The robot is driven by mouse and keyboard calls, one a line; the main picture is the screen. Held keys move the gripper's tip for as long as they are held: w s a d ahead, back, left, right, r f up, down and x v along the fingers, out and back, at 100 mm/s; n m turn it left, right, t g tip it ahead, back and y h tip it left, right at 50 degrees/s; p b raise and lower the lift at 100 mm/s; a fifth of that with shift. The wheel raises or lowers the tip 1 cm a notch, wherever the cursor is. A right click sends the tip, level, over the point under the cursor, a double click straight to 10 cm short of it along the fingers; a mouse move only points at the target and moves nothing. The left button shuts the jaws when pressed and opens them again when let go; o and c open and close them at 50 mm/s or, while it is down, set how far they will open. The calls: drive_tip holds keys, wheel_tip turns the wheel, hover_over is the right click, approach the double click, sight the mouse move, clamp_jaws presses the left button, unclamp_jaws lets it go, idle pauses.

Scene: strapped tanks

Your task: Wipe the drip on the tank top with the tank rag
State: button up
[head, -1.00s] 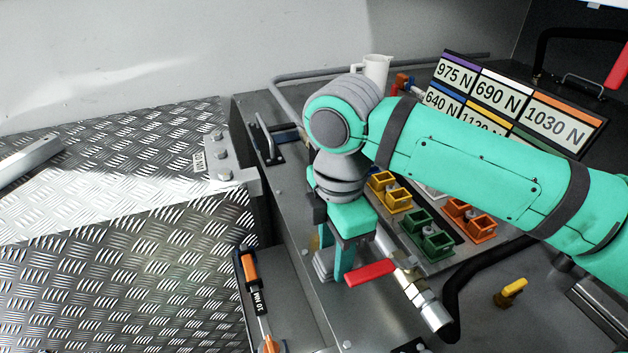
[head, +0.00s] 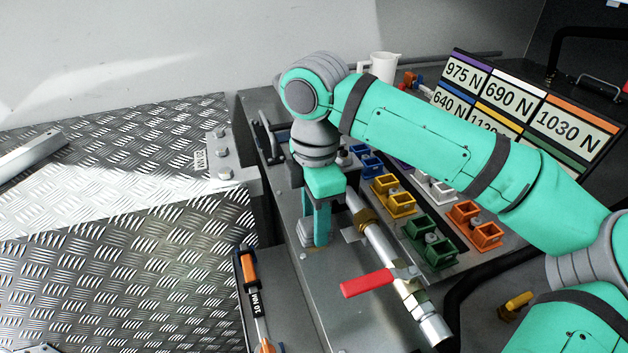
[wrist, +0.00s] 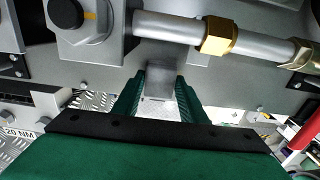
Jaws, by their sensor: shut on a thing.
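My gripper (head: 316,238) points down over the grey metal tank top (head: 345,310), left of the pipe with the red lever. It is shut on a grey, layered, folded piece that looks like the tank rag (head: 304,233). In the wrist view, the grey rag (wrist: 159,84) shows between the two green fingers. The rag is low, at or just above the tank top; I cannot tell whether it touches. I cannot make out the drip in either view.
A pipe with a red lever (head: 367,283) runs right of my gripper. Yellow (head: 393,196), green and orange holders stand beyond it. A torque wrench (head: 251,275) lies at the left. A white jug (head: 383,66) and a force chart (head: 508,97) stand behind.

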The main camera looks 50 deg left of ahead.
drive_tip(key=shift+w+a+r, duration=0.1)
drive_tip(key=shift+a+r, duration=0.05)
drive_tip(key=shift+a, duration=0.15)
wheel_tip(320, 180, up, 5)
drive_tip(key=shift+d+r, duration=0.1)
drive_tip(key=shift+r, duration=1.35)
